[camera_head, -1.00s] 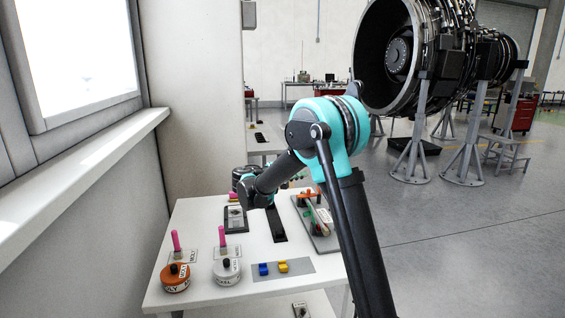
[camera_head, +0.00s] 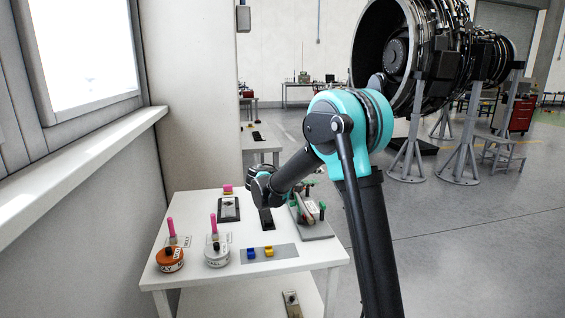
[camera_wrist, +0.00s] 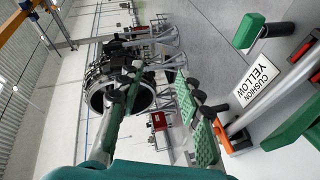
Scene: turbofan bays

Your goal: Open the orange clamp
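The clamp board (camera_head: 318,231) is a grey plate at the right end of the white table, partly hidden by my arm in the head view. A label (camera_wrist: 257,80) reads "CUSHION YELLOW". My gripper (camera_wrist: 165,105) shows two spread fingers with green pads and nothing between them. Its right finger is close to the orange end; I cannot tell whether they touch.
The white table (camera_head: 195,284) also bears an orange round canister (camera_head: 170,262), a white one (camera_head: 216,257), pink-handled pieces (camera_head: 171,227), and blue and yellow pieces (camera_head: 268,252) on a grey plate. A wall stands left. Open floor (camera_head: 480,245) and a turbofan (camera_head: 405,50) are on the right.

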